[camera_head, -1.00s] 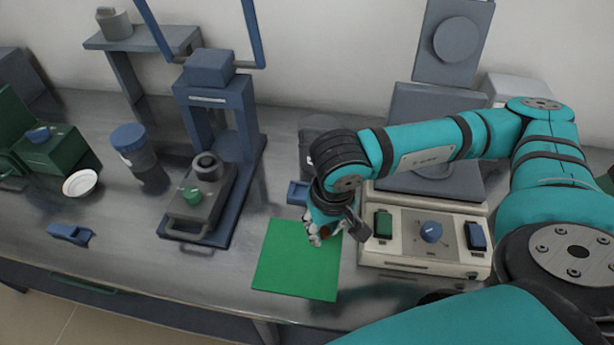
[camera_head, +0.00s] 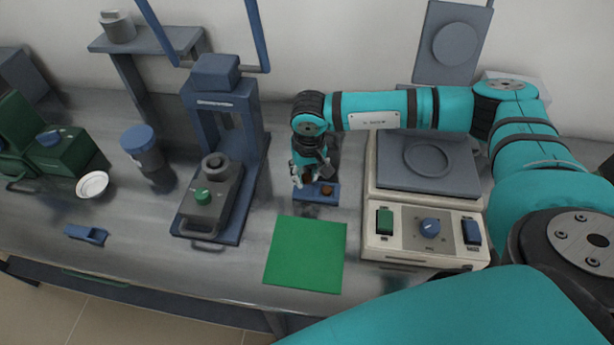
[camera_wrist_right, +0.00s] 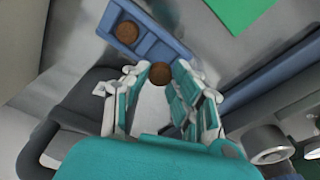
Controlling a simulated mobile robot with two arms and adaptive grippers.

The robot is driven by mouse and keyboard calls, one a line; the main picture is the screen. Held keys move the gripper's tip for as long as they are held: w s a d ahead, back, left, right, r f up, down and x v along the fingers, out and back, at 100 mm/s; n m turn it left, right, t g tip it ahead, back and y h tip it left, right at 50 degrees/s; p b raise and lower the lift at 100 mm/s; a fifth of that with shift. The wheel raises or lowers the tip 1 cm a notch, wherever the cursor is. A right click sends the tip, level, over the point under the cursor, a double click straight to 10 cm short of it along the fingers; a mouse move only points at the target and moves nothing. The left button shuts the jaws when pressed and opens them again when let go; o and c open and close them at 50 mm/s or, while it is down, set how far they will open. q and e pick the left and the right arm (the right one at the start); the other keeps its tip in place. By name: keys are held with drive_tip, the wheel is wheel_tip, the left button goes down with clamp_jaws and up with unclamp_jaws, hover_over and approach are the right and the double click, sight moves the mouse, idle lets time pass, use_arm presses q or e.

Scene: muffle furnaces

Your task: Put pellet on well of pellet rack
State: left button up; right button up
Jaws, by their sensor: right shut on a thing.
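The blue pellet rack (camera_head: 318,200) stands on the bench behind the green mat; it also shows in the right wrist view (camera_wrist_right: 152,44). A brown pellet (camera_wrist_right: 127,32) sits in one end well of the rack, and it shows at the rack's right in the head view (camera_head: 327,190). My right gripper (camera_head: 304,180) points down over the rack's left part. In the wrist view, its fingertips (camera_wrist_right: 161,80) are shut on a second brown pellet (camera_wrist_right: 160,72), which overlaps the rack's other end. Whether this pellet touches a well is unclear. My left gripper is out of view.
The green mat (camera_head: 306,255) lies clear in front of the rack. A balance-like device (camera_head: 425,225) with a grey plate stands at the right. A blue press (camera_head: 225,130) stands at the left. A white dish (camera_head: 92,184) and blue-lidded jar (camera_head: 141,148) are farther left.

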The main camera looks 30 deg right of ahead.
sight(308, 180)
wheel_tip(308, 180, down, 2)
drive_tip(key=shift+f, duration=0.1)
drive_tip(key=shift+s+f, duration=0.1)
drive_tip(key=shift+f+b, duration=0.4)
drive_tip(key=shift+f, duration=0.1)
drive_tip(key=shift+s+f, duration=0.1)
drive_tip(key=o, duration=0.8)
drive_tip(key=shift+f, duration=0.1)
drive_tip(key=shift+c, duration=0.2)
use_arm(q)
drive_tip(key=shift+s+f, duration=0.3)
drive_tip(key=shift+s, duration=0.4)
